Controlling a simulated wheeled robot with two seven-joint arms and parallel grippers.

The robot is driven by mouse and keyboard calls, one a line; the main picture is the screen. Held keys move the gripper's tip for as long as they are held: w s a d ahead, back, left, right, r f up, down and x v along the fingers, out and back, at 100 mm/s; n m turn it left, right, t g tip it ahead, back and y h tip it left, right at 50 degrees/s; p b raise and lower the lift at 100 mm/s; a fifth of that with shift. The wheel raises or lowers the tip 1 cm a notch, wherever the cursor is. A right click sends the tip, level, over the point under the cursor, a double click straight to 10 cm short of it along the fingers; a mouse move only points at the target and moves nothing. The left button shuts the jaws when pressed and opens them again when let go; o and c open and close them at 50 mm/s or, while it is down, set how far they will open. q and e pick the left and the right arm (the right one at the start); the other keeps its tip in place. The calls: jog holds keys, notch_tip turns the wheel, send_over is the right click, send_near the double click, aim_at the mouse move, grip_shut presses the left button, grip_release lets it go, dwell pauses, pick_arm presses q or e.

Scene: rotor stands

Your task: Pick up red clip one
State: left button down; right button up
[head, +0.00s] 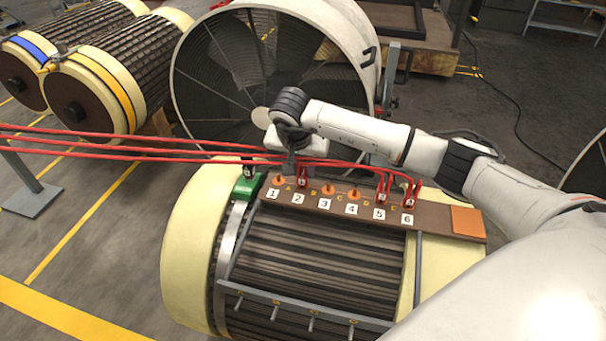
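Three red clips show on the brown numbered board (335,210) across the rotor: one behind number 2 (302,180), one behind number 5 (381,193) and one behind number 6 (410,197). Each has a small pale tag whose mark is too small to read, so I cannot tell which is clip one. Red cables (130,148) run in from the left to the clips. My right gripper (292,168) points down just above and left of the clip behind number 2. Its fingertips are small and partly hidden by cables; I cannot tell whether they touch anything. My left gripper is out of view.
Orange pegs (328,189) stand between the clips. A green block (246,187) with a dark clip sits left of the board. An orange square (466,221) marks its right end. A large fan housing (210,75) stands behind, and other rotors (110,75) stand at the left.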

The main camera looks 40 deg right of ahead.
grip_shut()
jog(key=shift+r, duration=0.1)
notch_tip(320, 180, up, 10)
jog(key=shift+f, duration=0.1)
dwell(0.9)
